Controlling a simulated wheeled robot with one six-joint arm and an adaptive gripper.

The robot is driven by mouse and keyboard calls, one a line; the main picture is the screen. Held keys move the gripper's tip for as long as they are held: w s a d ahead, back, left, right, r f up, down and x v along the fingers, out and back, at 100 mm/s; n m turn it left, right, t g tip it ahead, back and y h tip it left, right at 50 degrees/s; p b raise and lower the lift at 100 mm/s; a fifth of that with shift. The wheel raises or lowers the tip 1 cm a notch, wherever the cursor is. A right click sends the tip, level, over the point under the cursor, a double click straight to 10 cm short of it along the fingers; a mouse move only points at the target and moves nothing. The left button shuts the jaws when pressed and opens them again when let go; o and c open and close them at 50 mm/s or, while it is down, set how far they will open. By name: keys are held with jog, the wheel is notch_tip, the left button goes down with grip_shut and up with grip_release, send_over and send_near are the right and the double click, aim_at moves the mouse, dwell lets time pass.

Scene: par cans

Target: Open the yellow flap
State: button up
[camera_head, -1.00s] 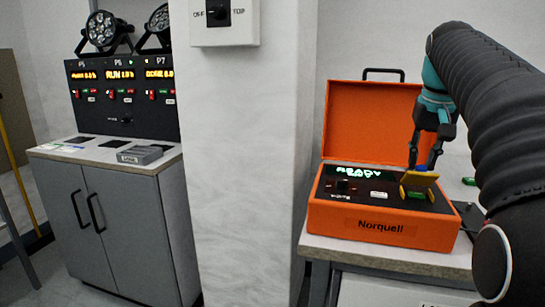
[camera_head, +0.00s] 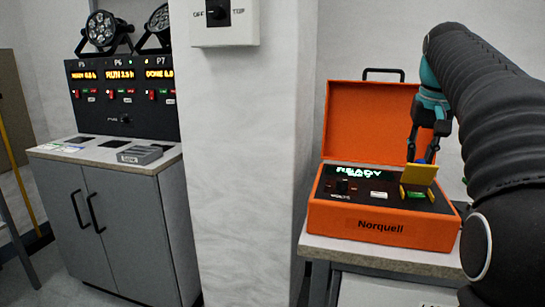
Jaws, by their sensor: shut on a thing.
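The yellow flap (camera_head: 421,174) stands raised, close to upright, at the right of the panel in the orange Norquell case (camera_head: 330,220). Green shows beneath it, at the panel. My gripper (camera_head: 424,158) is at the flap's upper edge and reaches down from above and behind. It is shut on the flap; the flap partly hides its fingertips.
The case's orange lid (camera_head: 365,115) stands open behind my gripper. The case sits on a bench (camera_head: 390,257) beside a white pillar (camera_head: 245,180). A grey cabinet (camera_head: 125,225) with a control panel (camera_head: 123,105) stands at the left, with a small grey block (camera_head: 140,155) on top.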

jog(key=shift+w+f, duration=0.1)
jog(key=shift+w, duration=0.1)
jog(key=shift+w+d+f, duration=0.1)
jog(key=shift+w+d, duration=0.05)
jog(key=shift+w, duration=0.2)
jog(key=shift+w+f, duration=0.1)
jog(key=shift+w, duration=0.05)
jog(key=shift+w+d+f, duration=0.15)
jog(key=shift+w, duration=0.15)
jog(key=o, duration=0.7)
dwell(0.3)
